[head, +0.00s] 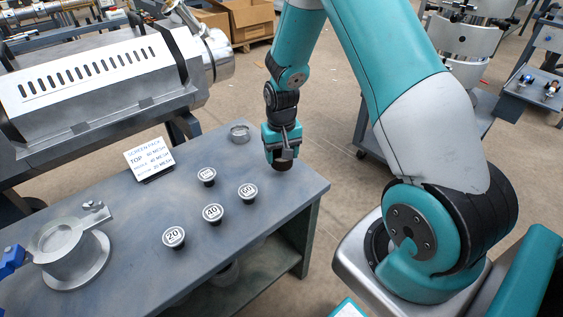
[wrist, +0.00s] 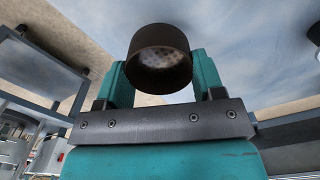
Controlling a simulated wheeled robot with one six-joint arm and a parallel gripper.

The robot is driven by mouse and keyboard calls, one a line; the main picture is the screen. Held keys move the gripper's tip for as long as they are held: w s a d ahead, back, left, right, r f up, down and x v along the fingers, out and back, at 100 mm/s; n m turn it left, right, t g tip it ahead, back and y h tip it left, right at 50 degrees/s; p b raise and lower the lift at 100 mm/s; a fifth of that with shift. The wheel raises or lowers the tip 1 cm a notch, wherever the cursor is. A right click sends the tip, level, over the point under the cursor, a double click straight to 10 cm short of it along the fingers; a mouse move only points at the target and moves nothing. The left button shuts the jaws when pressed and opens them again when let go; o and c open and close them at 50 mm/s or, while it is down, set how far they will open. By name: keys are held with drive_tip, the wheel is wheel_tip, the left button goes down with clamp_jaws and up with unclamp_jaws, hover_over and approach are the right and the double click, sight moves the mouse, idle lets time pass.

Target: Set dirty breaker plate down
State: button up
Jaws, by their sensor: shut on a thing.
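The dirty breaker plate (wrist: 158,62) is a dark brown, short round piece with a perforated face, held between the two teal fingers of my gripper (wrist: 160,75) in the wrist view. In the head view my gripper (head: 284,158) points down at the right end of the grey table (head: 110,215). The dark plate (head: 282,165) shows under the fingers, at or just above the tabletop near its right edge. I cannot tell whether it touches the table.
Several black knobs with white round labels, such as 60 (head: 248,191) and 20 (head: 173,236), stand left of my gripper. A metal ring (head: 239,132) lies behind it. A screen pack sign (head: 149,160) and a flanged metal fixture (head: 70,250) stand further left.

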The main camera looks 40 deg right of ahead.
drive_tip(key=shift+f, duration=1.6)
drive_tip(key=shift+f, duration=0.1)
drive_tip(key=o, duration=1.2)
